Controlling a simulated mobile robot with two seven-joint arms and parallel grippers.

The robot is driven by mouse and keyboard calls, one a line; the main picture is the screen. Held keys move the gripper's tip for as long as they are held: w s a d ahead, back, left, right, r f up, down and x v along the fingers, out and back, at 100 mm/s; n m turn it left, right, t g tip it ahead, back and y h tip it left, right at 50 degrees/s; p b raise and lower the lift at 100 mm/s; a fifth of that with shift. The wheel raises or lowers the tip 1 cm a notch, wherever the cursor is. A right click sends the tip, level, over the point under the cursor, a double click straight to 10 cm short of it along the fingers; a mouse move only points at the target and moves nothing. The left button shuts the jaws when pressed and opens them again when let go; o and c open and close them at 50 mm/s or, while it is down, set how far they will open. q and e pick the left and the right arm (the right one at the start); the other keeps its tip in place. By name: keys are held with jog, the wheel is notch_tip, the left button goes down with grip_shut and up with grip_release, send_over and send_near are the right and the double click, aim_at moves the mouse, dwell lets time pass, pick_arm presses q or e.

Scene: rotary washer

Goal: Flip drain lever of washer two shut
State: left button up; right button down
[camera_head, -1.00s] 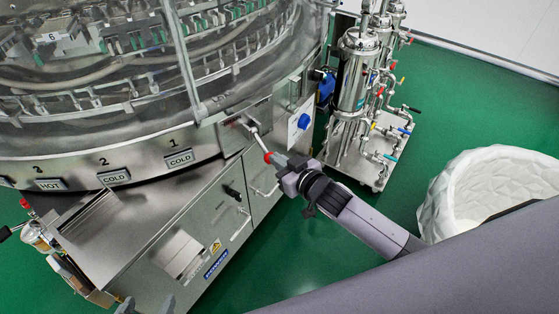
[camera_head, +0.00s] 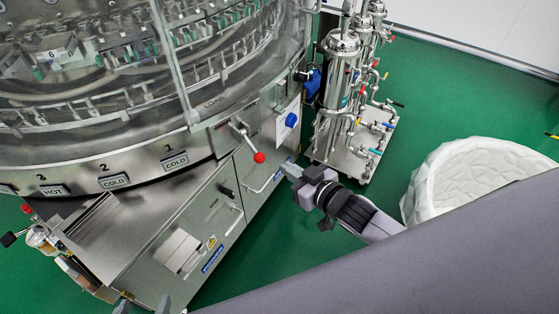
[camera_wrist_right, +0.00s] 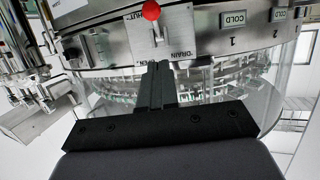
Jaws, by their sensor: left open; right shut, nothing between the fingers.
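The drain lever, a metal rod with a red ball knob (camera_head: 259,157), sits on the washer's front panel and slants down to the right. In the right wrist view the red ball (camera_wrist_right: 151,10) shows upside down, beside partly hidden lettering reading "HUT" on the drain plate (camera_wrist_right: 172,38); "PEN" is at the plate's opposite end. My right gripper (camera_head: 287,171) is shut and empty, to the right of and slightly below the knob, apart from it. Its closed fingers (camera_wrist_right: 155,85) point toward the plate. My left gripper (camera_head: 144,303) is open at the bottom edge, only its fingertips showing.
A large round washer with tap labels (camera_head: 114,180) fills the left. A steel filter stand (camera_head: 341,80) is behind my right gripper. A white bin (camera_head: 470,170) stands at the right. Green floor (camera_head: 440,85) is clear between.

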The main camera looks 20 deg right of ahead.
jog(key=shift+v, duration=1.1)
jog(key=s+d+f+m+g+h+p, duration=0.1)
jog(key=s+g+h+p, duration=0.1)
jog(key=s+p, duration=0.6)
jog(key=s+g, duration=0.1)
jog(key=s, duration=0.6)
jog(key=shift+s+m+g+h, duration=0.3)
jog(key=shift+s+m+h, duration=0.05)
jog(key=shift+m+h, duration=0.05)
